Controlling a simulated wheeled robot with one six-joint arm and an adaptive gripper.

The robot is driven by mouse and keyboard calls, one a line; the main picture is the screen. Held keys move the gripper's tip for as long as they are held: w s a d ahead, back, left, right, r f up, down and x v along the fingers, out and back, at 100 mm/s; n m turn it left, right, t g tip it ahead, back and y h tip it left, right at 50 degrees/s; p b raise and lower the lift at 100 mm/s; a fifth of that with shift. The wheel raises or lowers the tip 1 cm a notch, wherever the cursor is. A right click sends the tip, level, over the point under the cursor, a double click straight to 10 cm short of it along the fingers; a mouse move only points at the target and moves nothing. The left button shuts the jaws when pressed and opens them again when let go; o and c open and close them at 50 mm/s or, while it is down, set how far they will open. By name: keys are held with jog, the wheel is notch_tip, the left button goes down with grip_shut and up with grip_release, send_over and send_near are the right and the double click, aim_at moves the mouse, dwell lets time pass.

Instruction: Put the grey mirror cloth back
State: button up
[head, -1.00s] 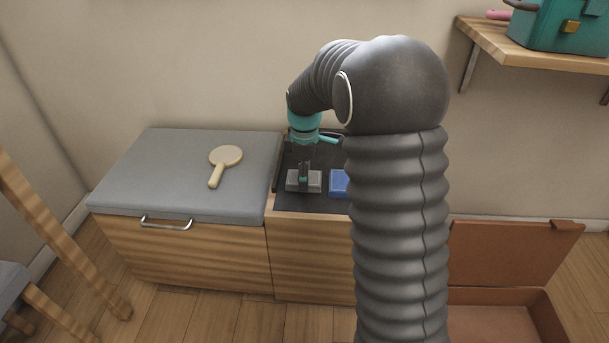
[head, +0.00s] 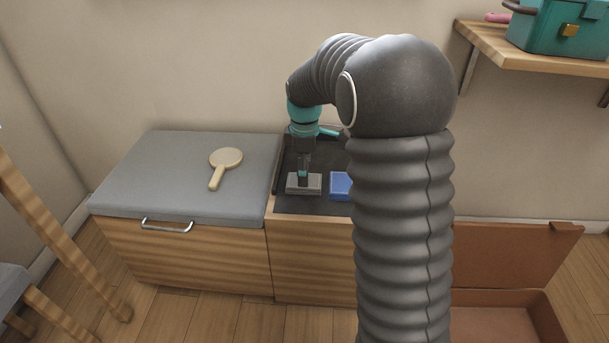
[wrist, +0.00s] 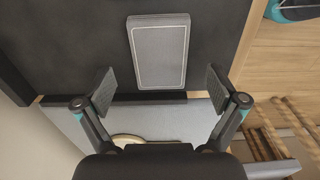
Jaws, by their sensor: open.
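The grey mirror cloth (head: 313,186) is a flat, folded grey rectangle with a pale border line. It lies on the dark lined surface (head: 300,206) of the right-hand part of the wooden bench. In the wrist view the cloth (wrist: 158,50) lies flat and fully visible, apart from the fingers. My gripper (wrist: 160,90) is open and empty, with its two fingers spread wider than the cloth. In the head view my gripper (head: 303,178) is above the cloth and hides part of it.
A blue block-like item (head: 341,186) lies right of the cloth, partly behind my arm. A cream hand mirror (head: 225,160) rests on the grey cushion (head: 150,175) at left. An open brown case (head: 515,255) is on the floor at right. A shelf (head: 530,55) holds a teal box (head: 553,25).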

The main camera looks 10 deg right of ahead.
notch_tip(320, 180, up, 9)
jog(key=p, duration=0.1)
jog(key=s+r+m+t, duration=0.1)
jog(key=s+r+m, duration=0.2)
jog(key=s, duration=0.4)
jog(key=s+r+m+t, duration=0.2)
jog(key=s+r+m, duration=0.15)
jog(key=s, duration=0.35)
jog(key=s+f+m+t, duration=0.2)
jog(key=s+m, duration=0.6)
jog(key=s, duration=0.8)
jog(key=shift+s+f+t, duration=0.25)
jog(key=shift+f+t, duration=0.05)
jog(key=shift+f, duration=0.4)
